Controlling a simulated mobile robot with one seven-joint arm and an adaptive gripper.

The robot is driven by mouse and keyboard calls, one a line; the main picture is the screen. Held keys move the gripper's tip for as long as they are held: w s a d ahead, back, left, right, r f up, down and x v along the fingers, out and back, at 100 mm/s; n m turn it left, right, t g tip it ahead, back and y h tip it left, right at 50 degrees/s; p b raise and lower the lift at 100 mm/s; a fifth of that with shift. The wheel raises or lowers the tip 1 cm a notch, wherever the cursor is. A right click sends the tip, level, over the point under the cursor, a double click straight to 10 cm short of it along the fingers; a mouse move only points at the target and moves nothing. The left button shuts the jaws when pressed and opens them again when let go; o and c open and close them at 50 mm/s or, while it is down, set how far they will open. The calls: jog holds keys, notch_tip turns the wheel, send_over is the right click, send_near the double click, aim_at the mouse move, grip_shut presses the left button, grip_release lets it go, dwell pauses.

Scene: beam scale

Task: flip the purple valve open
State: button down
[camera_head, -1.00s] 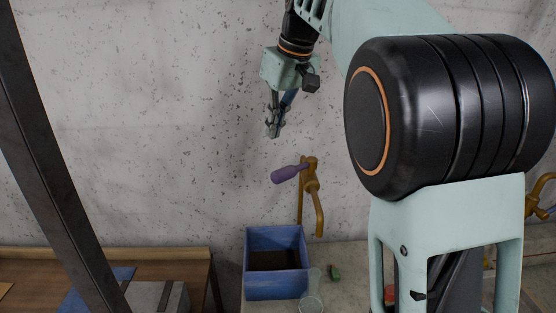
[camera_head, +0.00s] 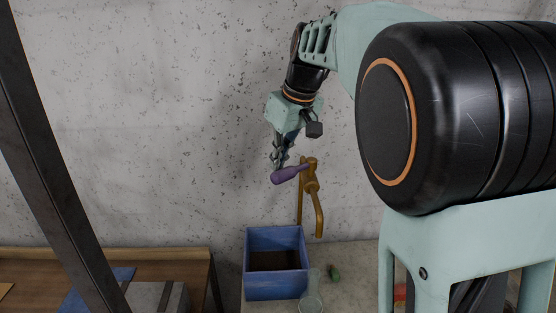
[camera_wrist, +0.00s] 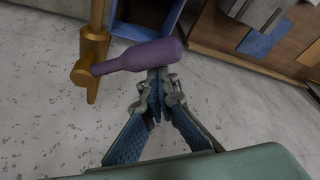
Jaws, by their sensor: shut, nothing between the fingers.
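The purple valve handle (camera_head: 286,175) sticks out to the left from the top of a brass tap (camera_head: 312,188). In the wrist view the purple handle (camera_wrist: 150,55) lies across the top middle, joined to the brass pipe (camera_wrist: 93,48) at its left. My gripper (camera_head: 277,166) is shut and empty, pointing down just above the handle's free left end. In the wrist view the fingertips of my gripper (camera_wrist: 158,78) are at the edge of the handle near its wide end. I cannot tell whether they touch it.
A blue open box (camera_head: 276,290) stands below the tap on a grey counter (camera_head: 345,262). A glass flask (camera_head: 311,295) and a small green thing (camera_head: 334,272) are beside it. A wooden table (camera_head: 180,256) is at the lower left. The concrete wall is behind the tap.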

aim_at(293, 168)
jog(key=shift+s+d+n, duration=0.15)
jog(key=shift+s+n, duration=0.15)
jog(key=shift+n, duration=0.2)
jog(key=shift+s+d+n+g+y, duration=0.3)
jog(key=shift+s+d+n+y, duration=0.25)
jog(key=shift+n, duration=0.25)
jog(key=s+d+n, duration=0.1)
jog(key=s+n+g, duration=0.1)
jog(key=n, duration=0.1)
jog(key=shift+d, duration=0.4)
jog(key=shift+s+d+n+g+y, duration=0.1)
jog(key=shift+s+d+n+g, duration=0.2)
jog(key=shift+d+n, duration=0.4)
jog(key=shift+s+d+n+g+y, duration=0.15)
jog(key=shift+s+d+n, duration=0.25)
jog(key=shift+n, duration=0.45)
jog(key=shift+s+d+n+g+y, duration=0.1)
jog(key=shift+s+d+n+g, duration=0.15)
jog(key=shift+d+n, duration=0.5)
